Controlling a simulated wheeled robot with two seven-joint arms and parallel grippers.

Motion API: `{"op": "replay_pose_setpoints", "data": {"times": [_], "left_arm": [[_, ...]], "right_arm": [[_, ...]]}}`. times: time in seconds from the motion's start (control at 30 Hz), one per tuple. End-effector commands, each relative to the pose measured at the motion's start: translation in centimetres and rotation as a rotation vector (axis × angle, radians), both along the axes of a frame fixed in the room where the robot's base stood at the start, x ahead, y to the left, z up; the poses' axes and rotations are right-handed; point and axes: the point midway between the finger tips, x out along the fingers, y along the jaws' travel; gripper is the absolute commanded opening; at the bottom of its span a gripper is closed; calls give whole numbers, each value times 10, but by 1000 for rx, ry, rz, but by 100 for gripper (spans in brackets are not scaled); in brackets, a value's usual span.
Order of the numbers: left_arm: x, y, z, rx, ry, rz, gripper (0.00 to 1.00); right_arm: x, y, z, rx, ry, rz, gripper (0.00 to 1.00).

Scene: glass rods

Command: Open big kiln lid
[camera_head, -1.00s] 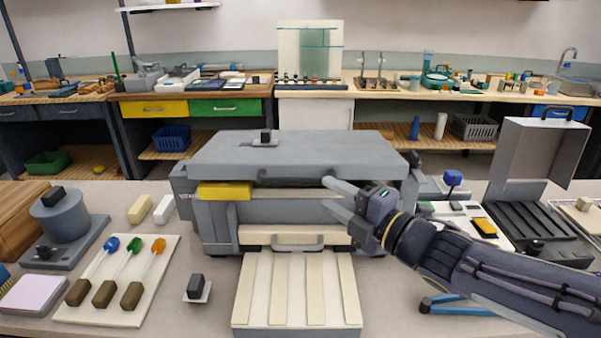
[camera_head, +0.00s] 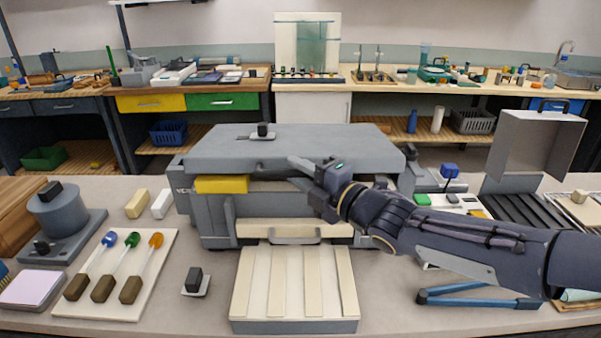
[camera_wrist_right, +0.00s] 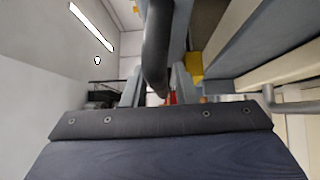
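The big kiln (camera_head: 208,218) stands in the middle of the bench. A dark handle bar runs along the lid's front edge, mostly hidden by my gripper in the head view. My right gripper (camera_head: 296,173) is at the lid's front edge with its fingers apart. In the right wrist view, the dark handle bar (camera_wrist_right: 157,50) lies between the two fingers (camera_wrist_right: 156,88); gaps seem to show beside it. My left gripper is not in view.
A yellow block (camera_head: 222,184) sits at the kiln's front left. A slatted tray (camera_head: 295,285) lies in front of the kiln. A board with glass rods (camera_head: 150,285) is at left. An open grey box (camera_head: 537,145) stands at right. Space above the lid is clear.

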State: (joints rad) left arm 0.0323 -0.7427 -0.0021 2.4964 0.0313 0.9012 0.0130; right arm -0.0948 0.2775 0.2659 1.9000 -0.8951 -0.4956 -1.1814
Motion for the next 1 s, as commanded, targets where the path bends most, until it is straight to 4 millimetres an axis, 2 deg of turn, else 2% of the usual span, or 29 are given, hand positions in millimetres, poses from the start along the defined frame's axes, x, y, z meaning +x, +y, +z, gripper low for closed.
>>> {"op": "replay_pose_setpoints", "data": {"times": [0.03,0.2,0.57,0.77,1.0], "left_arm": [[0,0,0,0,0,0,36],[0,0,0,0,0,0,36],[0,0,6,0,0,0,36],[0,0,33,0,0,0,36],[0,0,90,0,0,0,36]], "right_arm": [[0,0,0,0,0,0,19],[0,0,0,0,0,0,0],[0,0,4,-1,6,0,0],[3,1,24,-1,45,0,0],[12,6,62,0,151,0,0]]}}
